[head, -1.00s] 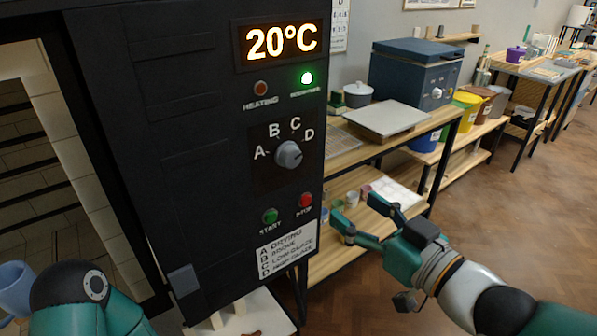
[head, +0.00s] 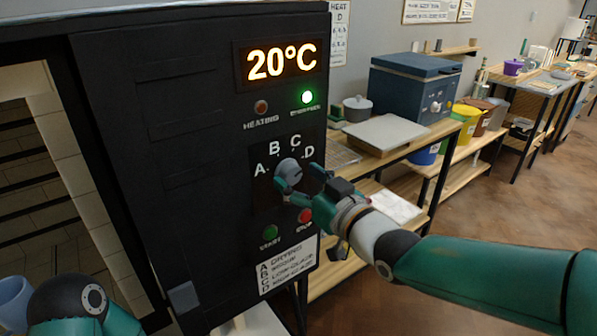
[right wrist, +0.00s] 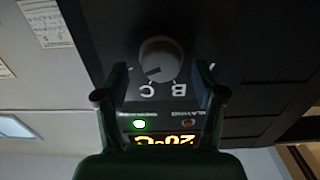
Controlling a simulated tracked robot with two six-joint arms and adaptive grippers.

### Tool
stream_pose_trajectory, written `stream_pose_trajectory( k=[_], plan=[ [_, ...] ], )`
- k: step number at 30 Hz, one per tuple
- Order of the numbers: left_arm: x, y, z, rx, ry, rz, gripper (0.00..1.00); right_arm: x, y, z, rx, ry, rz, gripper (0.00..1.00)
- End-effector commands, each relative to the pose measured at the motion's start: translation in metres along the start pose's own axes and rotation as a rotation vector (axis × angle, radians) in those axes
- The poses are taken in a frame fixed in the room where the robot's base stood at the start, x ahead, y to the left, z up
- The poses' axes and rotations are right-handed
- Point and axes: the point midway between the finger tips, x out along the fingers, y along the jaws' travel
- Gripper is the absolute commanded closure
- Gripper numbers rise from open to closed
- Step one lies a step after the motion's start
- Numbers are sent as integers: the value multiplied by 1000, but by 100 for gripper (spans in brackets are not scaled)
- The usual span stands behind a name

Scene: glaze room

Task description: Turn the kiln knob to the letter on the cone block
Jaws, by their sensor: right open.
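The kiln knob (head: 288,170) is a grey round dial on the dark kiln front (head: 190,150), under the letters A, B, C and D. In the right wrist view the knob (right wrist: 160,58) appears upside down, and its dark mark seems to point near C; I cannot tell exactly. My right gripper (head: 299,184) is open at the knob's lower right side. In the wrist view its fingers (right wrist: 161,97) are spread wide with nothing held, and the knob shows beyond the gap. I cannot make out the cone block. My left gripper is out of view.
The green START button (head: 270,232) and red STOP button (head: 305,215) sit below the knob, the red one close under my right gripper. The display (head: 281,63) reads 20°C. A green lamp (head: 307,97) is lit. A shelf table (head: 400,143) stands right of the kiln.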

Motion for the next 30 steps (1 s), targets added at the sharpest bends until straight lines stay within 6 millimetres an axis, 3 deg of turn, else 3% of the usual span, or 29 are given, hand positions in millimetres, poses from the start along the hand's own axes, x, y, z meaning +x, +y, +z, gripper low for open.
stream_pose_trajectory(
  k=[6,14,25,30],
  plan=[
    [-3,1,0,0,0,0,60,16,-1,0,0,0,-1,31],
    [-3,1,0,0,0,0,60,17,-1,0,0,0,-1,31],
    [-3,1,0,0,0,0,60,17,-1,0,0,1,-1,89],
    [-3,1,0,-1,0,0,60,13,6,-1,0,3,2,90]
  ],
)
